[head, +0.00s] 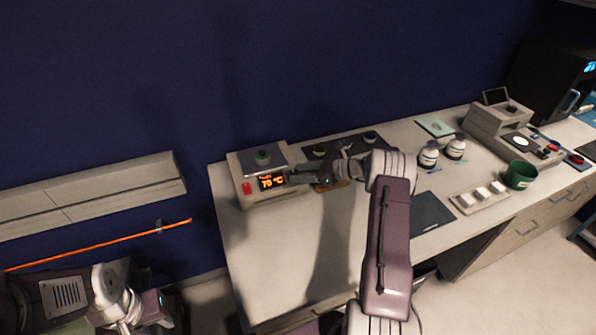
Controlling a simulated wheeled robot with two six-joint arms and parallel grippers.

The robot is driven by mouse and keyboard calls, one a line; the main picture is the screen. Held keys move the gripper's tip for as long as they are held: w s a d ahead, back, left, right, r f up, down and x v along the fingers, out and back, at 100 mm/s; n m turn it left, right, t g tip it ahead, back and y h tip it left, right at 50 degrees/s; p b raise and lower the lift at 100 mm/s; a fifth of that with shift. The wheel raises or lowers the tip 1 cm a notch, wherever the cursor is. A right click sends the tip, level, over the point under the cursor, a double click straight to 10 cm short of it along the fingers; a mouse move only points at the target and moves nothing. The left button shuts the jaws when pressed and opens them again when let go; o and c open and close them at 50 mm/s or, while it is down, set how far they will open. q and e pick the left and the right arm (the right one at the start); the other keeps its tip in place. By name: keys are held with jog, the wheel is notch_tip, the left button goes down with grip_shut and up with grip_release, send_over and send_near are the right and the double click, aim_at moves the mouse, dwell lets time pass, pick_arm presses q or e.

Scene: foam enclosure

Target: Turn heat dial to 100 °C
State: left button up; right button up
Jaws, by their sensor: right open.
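The hot plate (231,174) is a pale box at the left end of the bench, with a dark top plate. Its front has a red switch (246,188) and an orange display (271,182) that appears to read 70 °C. My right gripper (294,180) is open at the right side of the front panel, just right of the display. The heat dial is hidden behind or between its fingers, and I cannot tell whether they touch it. My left gripper (150,308) is low at the left, away from the bench; its fingers are too unclear to judge.
A green-topped item (262,157) sits on the hot plate. A dark tray with round items (370,137) lies behind my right arm. White jars (429,154), a green cup (520,174) and a grey instrument (497,118) stand further right. The bench front left is clear.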

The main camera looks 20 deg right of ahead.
jog(key=shift+w+a+f, duration=0.15)
jog(key=shift+w+a, duration=0.1)
jog(key=shift+a, duration=0.05)
jog(key=shift+w+a+f, duration=0.1)
jog(key=shift+w, duration=0.05)
grip_shut()
